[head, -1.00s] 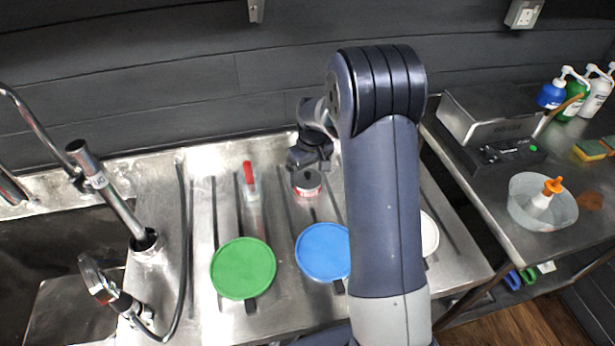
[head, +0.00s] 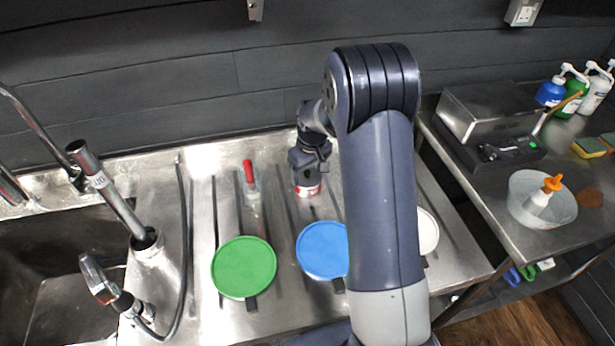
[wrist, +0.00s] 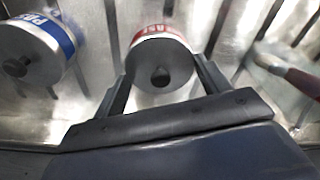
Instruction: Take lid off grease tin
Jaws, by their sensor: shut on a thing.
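A small tin with a red and white label (head: 308,190) stands upright on the steel drainboard, its writing unreadable to me. In the wrist view its round grey lid (wrist: 150,62) with a dark knob sits on top. My gripper (wrist: 162,78) is over the tin from above, with one finger on each side of the lid, shut on it. The lid still rests on the tin. In the head view my gripper (head: 309,177) hides most of the tin's top.
A blue-labelled tin (wrist: 28,52) with a similar knobbed lid stands close by. A red-handled tool (head: 249,172) lies on the other side. Green (head: 243,268), blue (head: 322,250) and white (head: 428,231) discs lie in front. The sink and tap (head: 118,200) are at left.

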